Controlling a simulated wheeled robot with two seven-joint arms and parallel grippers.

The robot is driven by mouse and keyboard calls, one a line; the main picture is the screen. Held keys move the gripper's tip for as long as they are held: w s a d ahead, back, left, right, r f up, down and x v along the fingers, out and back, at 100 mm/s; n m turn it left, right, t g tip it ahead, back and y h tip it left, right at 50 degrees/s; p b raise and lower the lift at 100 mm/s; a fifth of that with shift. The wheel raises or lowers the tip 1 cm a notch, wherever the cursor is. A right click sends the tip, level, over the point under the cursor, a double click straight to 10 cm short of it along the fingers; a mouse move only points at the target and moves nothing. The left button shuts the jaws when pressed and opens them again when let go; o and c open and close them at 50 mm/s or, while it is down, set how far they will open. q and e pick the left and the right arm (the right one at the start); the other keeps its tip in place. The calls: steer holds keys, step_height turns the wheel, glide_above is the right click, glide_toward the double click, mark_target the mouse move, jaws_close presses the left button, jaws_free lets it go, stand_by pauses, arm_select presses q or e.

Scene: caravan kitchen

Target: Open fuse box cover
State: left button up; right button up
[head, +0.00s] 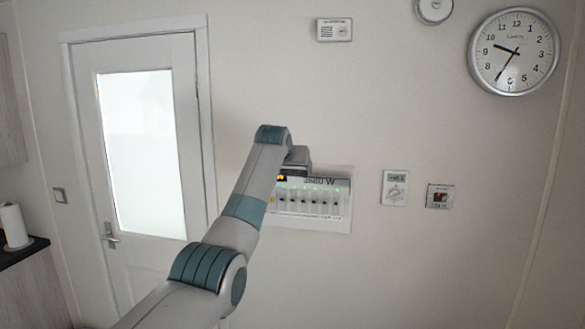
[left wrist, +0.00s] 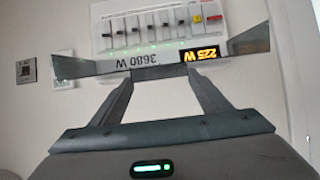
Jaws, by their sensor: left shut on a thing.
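The white fuse box (head: 341,221) is on the wall in the middle of the head view, with a row of switches and green lights. It shows rotated in the left wrist view (left wrist: 107,29), with the 3680 W and 225 W displays. My left gripper (head: 298,160) is at its upper edge. In the left wrist view the gripper (left wrist: 163,73) is shut on a thin grey strip with angled ends, apparently the cover (left wrist: 250,41). How far the cover stands open I cannot tell. My forearm hides the box's left part. My right gripper is not in view.
A thermostat (head: 394,188) and a small panel (head: 440,197) are on the wall right of the box. A door (head: 190,120) is to the left. An alarm (head: 334,30) and a clock (head: 513,51) are higher up. The wall around the box is mostly bare.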

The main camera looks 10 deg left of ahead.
arm_select(q)
steer(key=o, duration=1.4)
steer(key=shift+o, duration=0.6)
steer(key=shift+w+f, duration=0.1)
steer(key=shift+w, duration=0.05)
steer(key=b+v, duration=1)
steer(key=v, duration=0.7)
